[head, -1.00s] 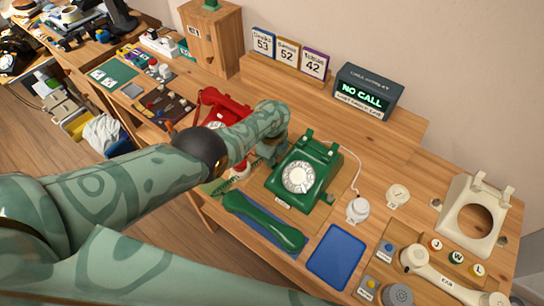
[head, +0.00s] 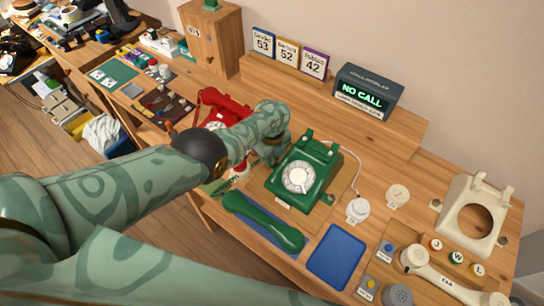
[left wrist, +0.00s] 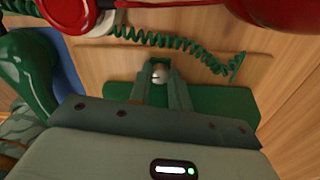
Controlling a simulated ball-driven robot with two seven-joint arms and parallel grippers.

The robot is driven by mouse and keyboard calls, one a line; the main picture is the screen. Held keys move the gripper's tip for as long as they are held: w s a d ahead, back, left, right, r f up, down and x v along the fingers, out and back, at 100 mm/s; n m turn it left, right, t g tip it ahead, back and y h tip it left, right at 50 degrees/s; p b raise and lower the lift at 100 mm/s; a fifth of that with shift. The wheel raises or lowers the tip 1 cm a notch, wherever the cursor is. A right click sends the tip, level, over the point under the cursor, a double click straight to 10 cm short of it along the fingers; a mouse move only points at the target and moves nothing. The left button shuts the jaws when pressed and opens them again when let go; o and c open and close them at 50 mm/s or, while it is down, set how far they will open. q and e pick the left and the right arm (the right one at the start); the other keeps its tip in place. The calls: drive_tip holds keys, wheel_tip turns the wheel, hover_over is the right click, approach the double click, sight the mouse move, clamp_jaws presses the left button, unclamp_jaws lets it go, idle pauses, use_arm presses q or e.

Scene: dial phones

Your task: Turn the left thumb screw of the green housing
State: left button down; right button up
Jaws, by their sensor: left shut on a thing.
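The green housing (head: 302,172) is a dial phone body with a white dial, set on a tan board in the middle of the table. My left gripper (head: 277,158) is at its left side and partly hides that side. In the left wrist view, the fingers of my left gripper (left wrist: 159,80) are shut around a small silvery thumb screw (left wrist: 158,73). Behind them, the housing's green edge (left wrist: 225,103) shows on the board. The screw is hidden in the head view. My right gripper is out of view.
The green handset (head: 263,222) lies in front of the housing on a blue mat. A red phone (head: 222,105) stands close behind my left wrist, and a green coiled cord (left wrist: 170,40) runs near the fingers. An empty blue tray (head: 337,256) lies at the front right.

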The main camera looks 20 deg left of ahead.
use_arm(q)
drive_tip(key=c, duration=1.3)
unclamp_jaws()
wheel_tip(320, 180, up, 16)
drive_tip(key=p, duration=1.3)
drive_tip(key=shift+r, duration=0.15)
